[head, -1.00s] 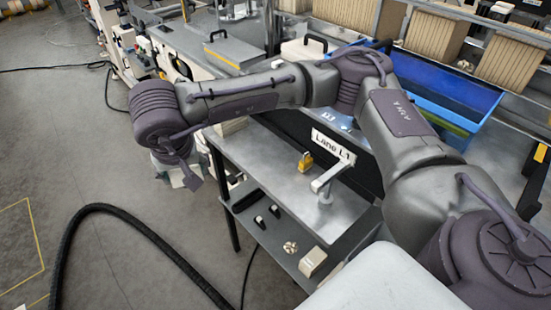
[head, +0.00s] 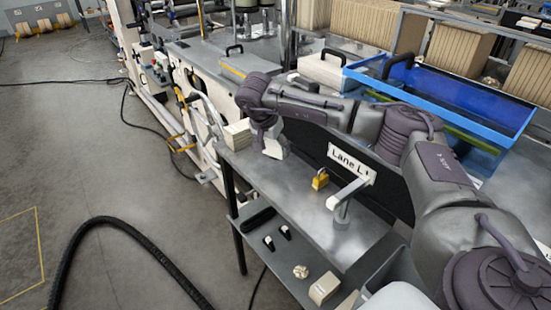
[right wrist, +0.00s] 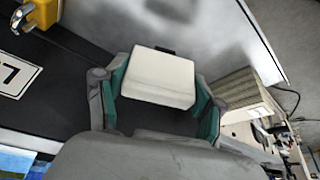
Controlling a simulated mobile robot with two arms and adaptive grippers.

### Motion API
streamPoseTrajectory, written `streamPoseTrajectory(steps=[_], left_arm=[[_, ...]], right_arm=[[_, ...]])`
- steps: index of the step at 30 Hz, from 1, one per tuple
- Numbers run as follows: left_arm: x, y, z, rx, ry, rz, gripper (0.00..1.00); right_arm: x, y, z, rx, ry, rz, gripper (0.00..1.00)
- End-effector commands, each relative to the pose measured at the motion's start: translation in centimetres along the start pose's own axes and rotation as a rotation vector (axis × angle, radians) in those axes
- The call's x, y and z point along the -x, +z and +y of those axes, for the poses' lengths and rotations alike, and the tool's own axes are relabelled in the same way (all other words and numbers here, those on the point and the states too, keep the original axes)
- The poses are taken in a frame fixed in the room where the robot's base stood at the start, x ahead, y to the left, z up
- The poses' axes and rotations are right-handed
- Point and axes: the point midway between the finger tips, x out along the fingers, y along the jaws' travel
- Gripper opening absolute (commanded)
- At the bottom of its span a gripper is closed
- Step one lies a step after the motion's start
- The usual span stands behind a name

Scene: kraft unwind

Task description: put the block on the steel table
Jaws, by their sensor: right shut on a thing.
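The block (right wrist: 158,78) is off-white with rounded edges, and in the right wrist view it sits between the green pads of my right gripper (right wrist: 160,100). My right gripper also shows in the head view (head: 268,142), small and partly hidden by its wrist, over the far left end of the steel table (head: 292,187). The block shows pale just below it in the head view (head: 274,149). The gripper is shut on the block. I cannot tell whether the block touches the table top. My left gripper is in no view.
A pale stack (head: 237,134) stands at the table's far left corner. The table's middle is clear. A blue bin (head: 450,92) is behind.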

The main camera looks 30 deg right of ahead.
Motion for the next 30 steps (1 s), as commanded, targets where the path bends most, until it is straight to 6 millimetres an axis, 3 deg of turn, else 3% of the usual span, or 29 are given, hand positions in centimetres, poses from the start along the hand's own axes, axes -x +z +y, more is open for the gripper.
streamPoseTrajectory(steps=[10,21,22,26,30], left_arm=[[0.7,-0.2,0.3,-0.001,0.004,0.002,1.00],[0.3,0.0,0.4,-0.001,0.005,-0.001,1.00],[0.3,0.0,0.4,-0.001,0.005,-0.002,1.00],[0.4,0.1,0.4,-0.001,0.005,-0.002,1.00],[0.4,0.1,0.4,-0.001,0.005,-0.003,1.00]], right_arm=[[-3.5,1.5,0.1,0.001,0.002,0.000,0.29],[-4.1,1.7,0.0,0.001,-0.001,0.001,0.29],[-4.1,1.8,0.0,0.001,-0.001,0.001,0.70],[-4.0,1.7,0.0,0.001,-0.001,0.001,0.91],[-4.0,1.7,0.0,0.001,-0.001,0.000,0.93]])
